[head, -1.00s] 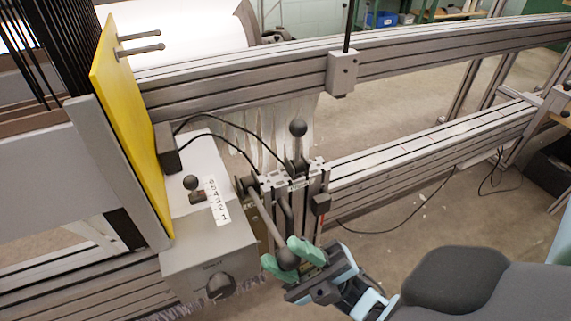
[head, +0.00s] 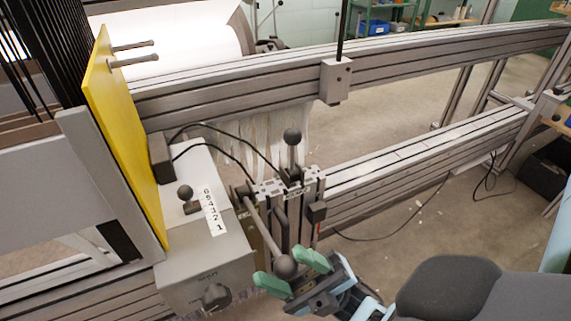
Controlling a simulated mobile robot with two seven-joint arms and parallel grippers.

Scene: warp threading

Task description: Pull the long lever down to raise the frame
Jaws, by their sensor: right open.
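The long lever (head: 264,232) is a grey rod that slopes down toward me and ends in a dark ball knob (head: 285,267). It comes from a pivot on a slotted metal bracket (head: 290,187). My right gripper (head: 293,272) is open, its green fingers spread to either side of the knob. The knob shows at the gap between the fingertips; whether either finger touches it I cannot tell. A shorter lever with a ball top (head: 292,136) stands upright on the bracket. My left gripper is not in view.
A grey control box (head: 205,262) with a knob and a numbered label stands left of the lever. A yellow panel (head: 125,135) rises behind it. Long metal rails (head: 420,165) run off to the right. Black cables loop above the bracket. Open floor lies beyond the rails.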

